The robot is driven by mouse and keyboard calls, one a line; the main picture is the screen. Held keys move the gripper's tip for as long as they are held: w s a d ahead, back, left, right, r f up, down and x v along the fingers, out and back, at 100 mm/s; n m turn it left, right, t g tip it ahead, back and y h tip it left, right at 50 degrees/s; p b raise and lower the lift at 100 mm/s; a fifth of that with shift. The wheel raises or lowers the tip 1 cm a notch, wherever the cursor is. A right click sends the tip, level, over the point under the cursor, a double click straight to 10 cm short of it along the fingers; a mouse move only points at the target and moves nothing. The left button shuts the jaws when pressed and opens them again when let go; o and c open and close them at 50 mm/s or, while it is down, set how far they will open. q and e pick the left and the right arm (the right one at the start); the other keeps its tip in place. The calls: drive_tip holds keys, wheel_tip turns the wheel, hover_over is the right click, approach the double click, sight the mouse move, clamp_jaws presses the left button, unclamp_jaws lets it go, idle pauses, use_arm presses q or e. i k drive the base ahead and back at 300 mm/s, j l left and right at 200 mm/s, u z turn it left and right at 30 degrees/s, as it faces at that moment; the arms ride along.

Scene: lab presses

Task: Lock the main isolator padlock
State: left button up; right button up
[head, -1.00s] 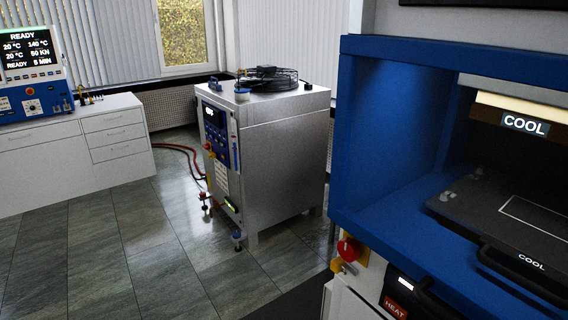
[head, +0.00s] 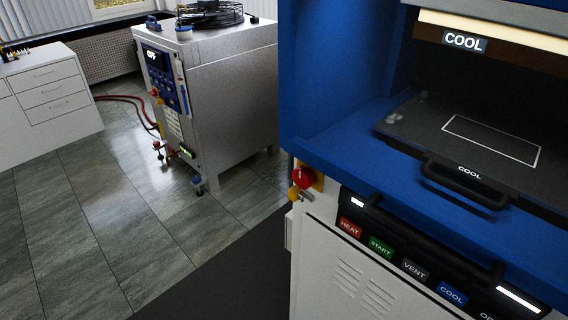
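The main isolator is a red rotary knob (head: 305,178) on a yellow plate, low on the left side of the blue and white press. A small brass-coloured padlock (head: 294,194) hangs just below and left of the knob. Whether its shackle is open or closed is too small to tell. Neither of my grippers is in view.
The blue press frame (head: 335,75) stands at right, with a black platen and handle marked COOL. Below is a panel of buttons (head: 380,243) behind a black bar. A grey metal unit (head: 225,95) stands behind left. The tiled floor (head: 120,240) at left is clear.

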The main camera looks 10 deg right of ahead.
sight(295, 193)
drive_tip(key=i+j+z, duration=0.2)
drive_tip(key=j+z, duration=0.2)
drive_tip(key=j, duration=1.35)
drive_tip(key=j+z, duration=0.4)
drive_tip(key=j, duration=1.35)
